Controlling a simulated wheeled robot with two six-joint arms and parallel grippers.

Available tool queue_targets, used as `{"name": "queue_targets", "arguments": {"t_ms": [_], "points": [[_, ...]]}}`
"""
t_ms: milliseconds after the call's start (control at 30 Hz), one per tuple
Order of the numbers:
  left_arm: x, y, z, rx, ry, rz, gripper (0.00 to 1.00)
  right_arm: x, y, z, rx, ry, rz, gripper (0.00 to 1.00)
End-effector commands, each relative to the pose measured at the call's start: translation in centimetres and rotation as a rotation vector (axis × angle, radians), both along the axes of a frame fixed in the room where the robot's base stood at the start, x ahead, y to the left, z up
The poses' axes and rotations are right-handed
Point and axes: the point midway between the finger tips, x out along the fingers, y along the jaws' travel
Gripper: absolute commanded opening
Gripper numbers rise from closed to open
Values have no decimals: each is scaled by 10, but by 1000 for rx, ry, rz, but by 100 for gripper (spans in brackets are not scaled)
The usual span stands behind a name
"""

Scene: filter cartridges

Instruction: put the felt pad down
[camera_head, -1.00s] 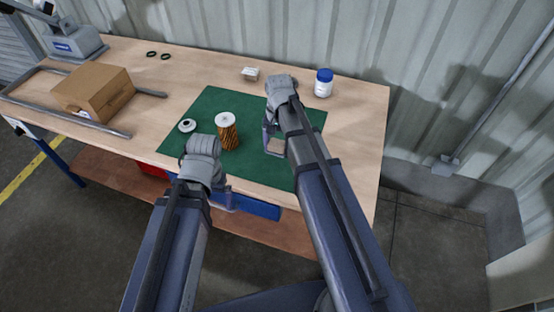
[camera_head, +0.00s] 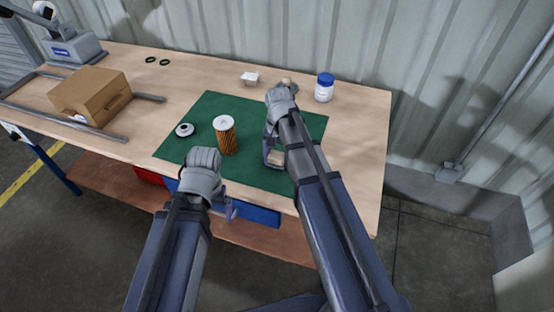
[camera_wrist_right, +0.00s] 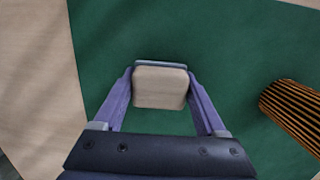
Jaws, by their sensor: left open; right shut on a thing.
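My right gripper (camera_wrist_right: 160,100) is shut on the felt pad (camera_wrist_right: 160,87), a beige square with rounded corners. It holds the pad over the right part of the green mat (camera_wrist_right: 110,40). In the head view the pad (camera_head: 276,157) shows partly at the fingertips; I cannot tell if it touches the mat. My left gripper (camera_head: 226,210) is open and empty at the table's front edge, partly hidden by its wrist. The orange-brown pleated filter cartridge (camera_head: 225,138) stands upright on the mat, between the two arms.
A white ring-shaped cap (camera_head: 184,130) lies left of the cartridge. A cardboard box (camera_head: 92,96) and two dark rings (camera_head: 157,61) are at the left. The table's right end is clear.

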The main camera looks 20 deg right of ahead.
Motion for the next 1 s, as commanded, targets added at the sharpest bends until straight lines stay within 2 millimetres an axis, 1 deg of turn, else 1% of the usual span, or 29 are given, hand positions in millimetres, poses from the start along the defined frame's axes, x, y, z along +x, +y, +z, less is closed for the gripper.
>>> {"name": "queue_targets", "arguments": {"t_ms": [33, 200, 300, 333, 533, 567, 833, 1000], "points": [[0, 0, -4, 0, 0, 0, 100, -1, 0, -4, -1, 2, 0, 0], [0, 0, -9, 0, 0, 0, 100, -2, 0, -9, -3, 4, 1, 0], [0, 0, -9, 0, 0, 0, 100, -3, 0, -9, -4, 7, 0, 0], [0, 0, -9, 0, 0, 0, 100, -4, 0, -9, -4, 7, 0, 76], [0, 0, -11, 0, 0, 0, 100, -5, 1, -11, -4, 7, 1, 98], [0, 0, -11, 0, 0, 0, 100, -5, 1, -11, -3, 8, 1, 100], [0, 0, -12, 0, 0, 0, 100, -6, 3, -12, -1, 8, 4, 100], [0, 0, -5, 0, 0, 0, 100, -6, 4, -5, 1, 8, 5, 100]]}}
